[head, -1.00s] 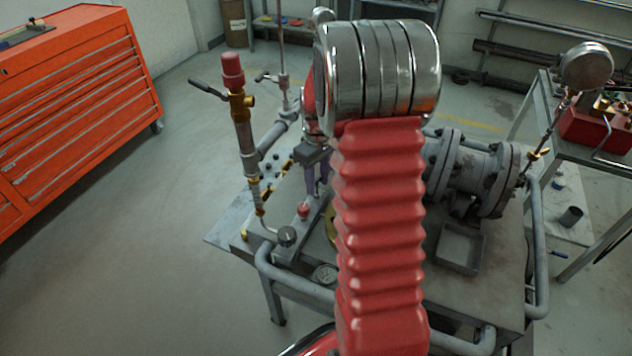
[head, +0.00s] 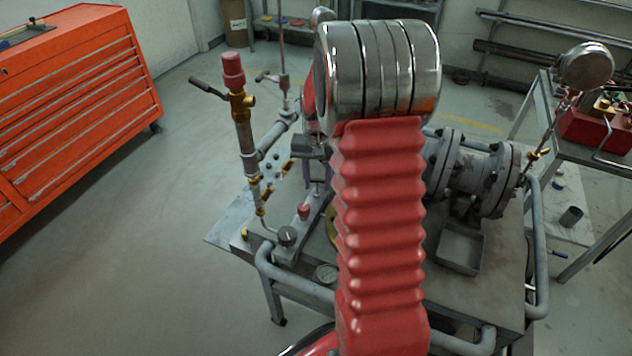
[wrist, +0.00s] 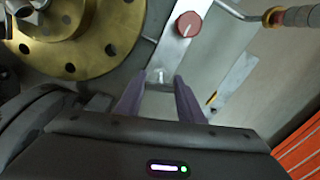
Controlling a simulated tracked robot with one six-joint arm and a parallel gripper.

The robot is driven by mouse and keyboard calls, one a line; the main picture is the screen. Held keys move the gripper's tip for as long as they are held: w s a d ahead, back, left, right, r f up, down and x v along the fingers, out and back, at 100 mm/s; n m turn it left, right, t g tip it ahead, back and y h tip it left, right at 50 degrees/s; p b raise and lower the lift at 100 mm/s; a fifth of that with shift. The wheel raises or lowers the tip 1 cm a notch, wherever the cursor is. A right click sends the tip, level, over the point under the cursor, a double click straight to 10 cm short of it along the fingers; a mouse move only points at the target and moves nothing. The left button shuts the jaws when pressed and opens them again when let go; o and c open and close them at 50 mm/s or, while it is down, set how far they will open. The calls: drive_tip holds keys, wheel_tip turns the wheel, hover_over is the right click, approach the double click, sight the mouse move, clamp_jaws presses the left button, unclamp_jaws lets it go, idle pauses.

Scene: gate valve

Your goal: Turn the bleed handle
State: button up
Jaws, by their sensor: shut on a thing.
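My gripper (wrist: 159,78) has two purple-grey fingers and points down at the bench. In the wrist view the fingers are spread a little and shut on a small bright metal piece (wrist: 160,76), which I take to be the bleed handle. Most of it is hidden between the fingers. It lies near the lower end of a flat grey bar (wrist: 172,48). A red knob (wrist: 188,24) stands on this bar, clear of the fingers. In the head view my own red arm hides most of the gripper, and the grip itself does not show.
A brass flange (wrist: 95,40) is close left of the fingers in the wrist view. In the head view an upright pipe with a brass valve (head: 241,103) and black lever (head: 207,88) stands to the left. A grey flanged pipe (head: 470,170) lies to the right.

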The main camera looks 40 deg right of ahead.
sight(318, 179)
drive_tip(key=shift+s+f+m, duration=0.1)
drive_tip(key=shift+s+m, duration=0.05)
drive_tip(key=shift+m, duration=0.65)
drive_tip(key=shift+s+f+m, duration=0.1)
drive_tip(key=shift+m, duration=0.7)
drive_tip(key=shift+d, duration=0.1)
drive_tip(key=o, duration=1.1)
drive_tip(key=shift+w+r, duration=0.1)
drive_tip(key=shift+r, duration=0.05)
drive_tip(key=shift+c, duration=0.2)
drive_tip(key=shift+w+r, duration=0.1)
drive_tip(key=shift+r, duration=0.05)
drive_tip(key=shift+r, duration=0.25)
wheel_tip(318, 179, up, 13)
